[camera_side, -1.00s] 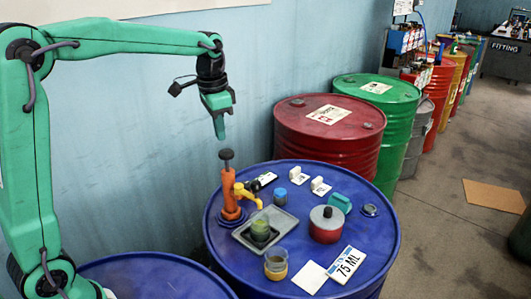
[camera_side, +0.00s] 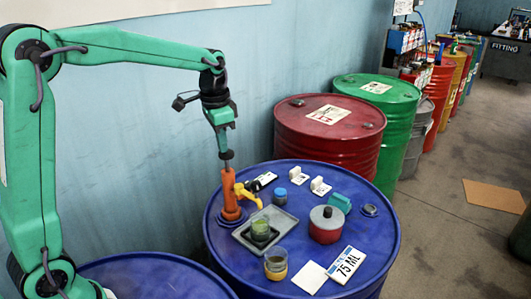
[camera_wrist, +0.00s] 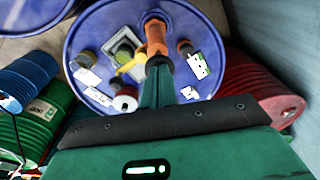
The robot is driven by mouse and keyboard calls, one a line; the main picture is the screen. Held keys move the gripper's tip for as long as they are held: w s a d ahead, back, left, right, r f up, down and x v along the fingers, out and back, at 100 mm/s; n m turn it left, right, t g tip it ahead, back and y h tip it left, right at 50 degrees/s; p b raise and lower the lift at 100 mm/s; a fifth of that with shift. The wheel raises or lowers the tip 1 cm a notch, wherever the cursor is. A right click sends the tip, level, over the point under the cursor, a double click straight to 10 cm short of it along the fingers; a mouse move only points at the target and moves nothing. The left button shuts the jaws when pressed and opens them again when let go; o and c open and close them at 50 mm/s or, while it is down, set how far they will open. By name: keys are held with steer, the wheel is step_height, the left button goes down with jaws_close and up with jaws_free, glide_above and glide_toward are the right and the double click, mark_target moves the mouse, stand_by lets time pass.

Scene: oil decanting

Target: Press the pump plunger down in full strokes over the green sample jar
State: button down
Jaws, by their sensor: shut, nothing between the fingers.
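My gripper (camera_side: 223,148) is shut and empty. Its tips are at the dark knob of the pump plunger (camera_side: 226,156), directly above it and seemingly touching. The plunger stands raised on the orange pump (camera_side: 229,190), upright on the blue drum. In the wrist view the fingers (camera_wrist: 157,82) meet the dark knob (camera_wrist: 157,61), with the orange body (camera_wrist: 156,38) beyond. A yellow spout (camera_side: 248,194) reaches from the pump toward the green sample jar (camera_side: 260,229). The jar stands in a grey tray (camera_side: 284,222), below the spout. Its exact fill is too small to tell.
On the blue drum top (camera_side: 225,248) are an amber-filled cup (camera_side: 276,265), a red pot with grey lid (camera_side: 325,225), a blue-capped container (camera_side: 280,196), a white pad (camera_side: 310,277) and a "75 ML" card (camera_side: 347,265). Red (camera_side: 330,140) and green (camera_side: 377,110) drums stand behind.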

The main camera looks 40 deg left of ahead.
steer(key=shift+f, duration=1.7)
steer(key=shift+s+r, duration=0.1)
steer(key=s, duration=0.1)
steer(key=s+a+r, duration=0.1)
steer(key=shift+s, duration=0.35)
step_height(320, 180, up, 8)
steer(key=shift+s+f, duration=0.15)
steer(key=shift+s, duration=0.15)
stand_by(0.6)
